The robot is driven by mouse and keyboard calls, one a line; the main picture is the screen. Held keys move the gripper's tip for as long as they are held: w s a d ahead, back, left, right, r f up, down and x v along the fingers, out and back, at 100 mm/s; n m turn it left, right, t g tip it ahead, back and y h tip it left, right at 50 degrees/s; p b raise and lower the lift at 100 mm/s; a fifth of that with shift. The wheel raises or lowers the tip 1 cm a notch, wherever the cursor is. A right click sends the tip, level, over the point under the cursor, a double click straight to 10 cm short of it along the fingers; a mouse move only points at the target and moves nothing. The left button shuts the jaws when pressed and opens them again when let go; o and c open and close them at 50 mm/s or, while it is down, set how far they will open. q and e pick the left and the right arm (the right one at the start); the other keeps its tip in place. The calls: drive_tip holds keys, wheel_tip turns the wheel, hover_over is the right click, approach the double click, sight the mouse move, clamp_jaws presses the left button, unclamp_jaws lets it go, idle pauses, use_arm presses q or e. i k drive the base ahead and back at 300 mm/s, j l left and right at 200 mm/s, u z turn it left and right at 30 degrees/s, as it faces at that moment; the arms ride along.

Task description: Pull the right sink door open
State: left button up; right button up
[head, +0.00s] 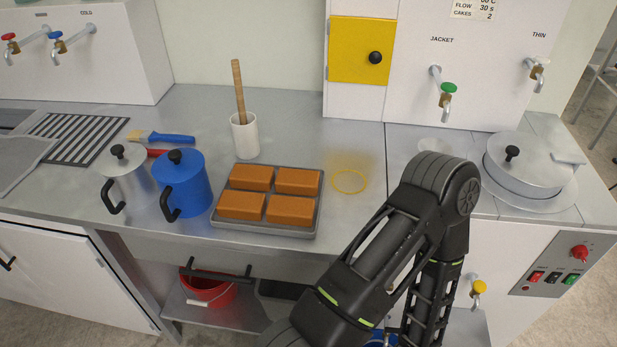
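The white sink cabinet door (62,270) is at the lower left, under the sink counter, and looks shut. Its black handle (7,263) is near the left picture edge, and hinges show along its right side. A black arm of mine, apparently the right, rises from the bottom middle and bends down again at the right, in front of the counter. Its gripper is not visible. My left arm and gripper are not in view.
The steel counter (300,140) holds a grey pot (127,165), a blue pot (185,190) and a tray (228,229) of orange-brown blocks. Floor shows at the lower left.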

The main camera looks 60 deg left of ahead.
sight(69, 269)
drive_tip(key=k+u, duration=0.2)
drive_tip(key=u, duration=3.65)
drive_tip(key=i+j+z, duration=0.1)
drive_tip(key=z, duration=0.55)
drive_tip(key=i+j+z, duration=0.15)
drive_tip(key=j, duration=0.35)
drive_tip(key=i+j+z, duration=0.15)
drive_tip(key=j, duration=0.35)
drive_tip(key=j+z, duration=0.15)
drive_tip(key=j, duration=0.35)
drive_tip(key=i+j+z, duration=0.2)
drive_tip(key=j, duration=1)
